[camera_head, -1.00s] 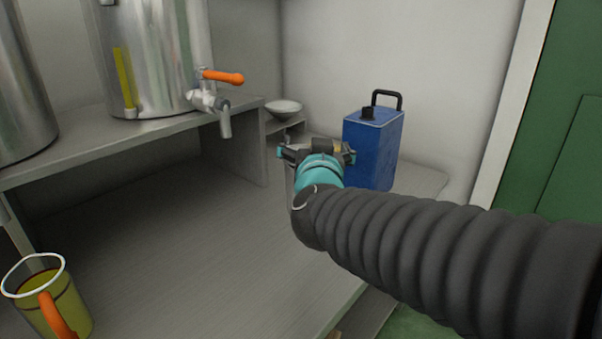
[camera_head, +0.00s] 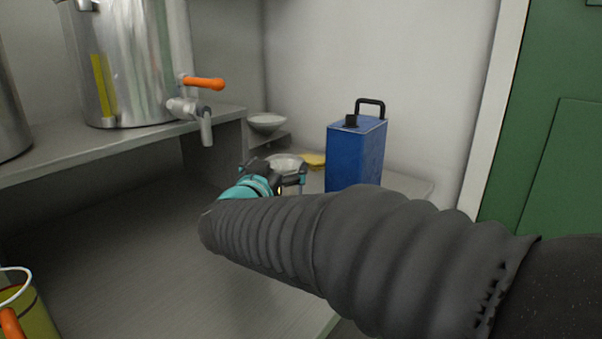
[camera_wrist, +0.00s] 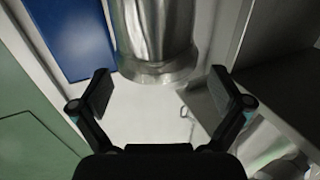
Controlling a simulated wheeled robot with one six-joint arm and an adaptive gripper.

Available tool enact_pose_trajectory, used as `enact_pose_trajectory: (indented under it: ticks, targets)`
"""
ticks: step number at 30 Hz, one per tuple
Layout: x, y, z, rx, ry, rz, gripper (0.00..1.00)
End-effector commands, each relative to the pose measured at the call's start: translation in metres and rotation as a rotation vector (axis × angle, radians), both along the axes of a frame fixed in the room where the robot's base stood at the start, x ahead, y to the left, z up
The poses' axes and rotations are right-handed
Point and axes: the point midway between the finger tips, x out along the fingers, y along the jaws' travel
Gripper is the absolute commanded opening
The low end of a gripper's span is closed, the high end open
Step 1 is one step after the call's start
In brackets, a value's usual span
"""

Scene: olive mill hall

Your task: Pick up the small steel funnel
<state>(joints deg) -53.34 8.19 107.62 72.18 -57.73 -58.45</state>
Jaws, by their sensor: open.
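A grey, shallow cone-shaped piece (camera_head: 267,123) with a wide rim, which looks like the funnel, sits on a low step at the back, beyond my gripper. A shiny steel vessel with a round flared rim (camera_head: 286,161) is just beyond my gripper and partly hidden by it. The wrist view shows this steel piece (camera_wrist: 157,40) ahead between the fingers, apart from them; I cannot tell whether it is a funnel too. My gripper (camera_head: 272,176) is open and empty; its two spread fingers also show in the wrist view (camera_wrist: 160,90).
A blue can (camera_head: 354,155) with a black handle stands right of my gripper. A steel tank (camera_head: 130,65) with an orange-handled tap (camera_head: 203,83) stands on the raised shelf at left. A yellow item (camera_head: 313,160) lies behind. A yellow-green jug (camera_head: 38,315) is at lower left.

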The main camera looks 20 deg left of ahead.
Motion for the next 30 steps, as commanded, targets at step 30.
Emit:
enact_pose_trajectory:
  ticks: [30]
  targets:
    - [0.059,-0.004,-0.006,0.000,0.001,0.001,0.62]
